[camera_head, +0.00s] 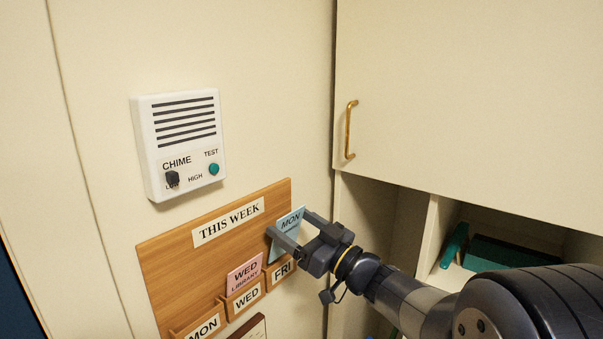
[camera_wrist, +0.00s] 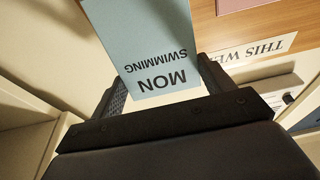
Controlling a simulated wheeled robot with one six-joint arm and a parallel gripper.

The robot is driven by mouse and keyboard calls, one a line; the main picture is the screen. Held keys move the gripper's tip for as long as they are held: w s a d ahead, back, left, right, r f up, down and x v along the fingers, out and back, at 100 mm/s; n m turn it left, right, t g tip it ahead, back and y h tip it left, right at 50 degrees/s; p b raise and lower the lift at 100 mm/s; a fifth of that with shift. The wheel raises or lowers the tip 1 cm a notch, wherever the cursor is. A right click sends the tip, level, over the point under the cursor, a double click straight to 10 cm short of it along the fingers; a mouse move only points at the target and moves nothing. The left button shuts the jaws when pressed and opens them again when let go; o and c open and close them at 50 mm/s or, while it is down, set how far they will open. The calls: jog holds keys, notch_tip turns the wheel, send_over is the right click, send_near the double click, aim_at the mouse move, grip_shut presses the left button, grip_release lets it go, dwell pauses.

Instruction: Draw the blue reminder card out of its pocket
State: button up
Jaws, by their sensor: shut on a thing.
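The blue reminder card (camera_head: 290,220), marked MON, is between the fingers of my gripper (camera_head: 287,229), at the right side of the wooden THIS WEEK board. In the wrist view the blue card (camera_wrist: 145,45) reads MON SWIMMING, upside down. My gripper (camera_wrist: 160,75) is shut on it by its side edges. In the head view the card's lower end is close to the top of the FRI pocket (camera_head: 281,271). I cannot tell whether that end is inside the pocket or clear of it.
The wooden board (camera_head: 165,248) also bears a pink WED LIBRARY card (camera_head: 243,273) in the WED pocket (camera_head: 246,297), and a MON pocket (camera_head: 202,328). A white chime box (camera_head: 190,145) is above. A cupboard door with a brass handle (camera_head: 349,130) and open cubbies are on the right.

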jog(key=shift+s, duration=0.1)
jog(key=s+d+r+p, duration=0.1)
jog(key=s+d, duration=0.3)
jog(key=d, duration=0.1)
jog(key=shift+d+r, duration=0.25)
dwell(0.5)
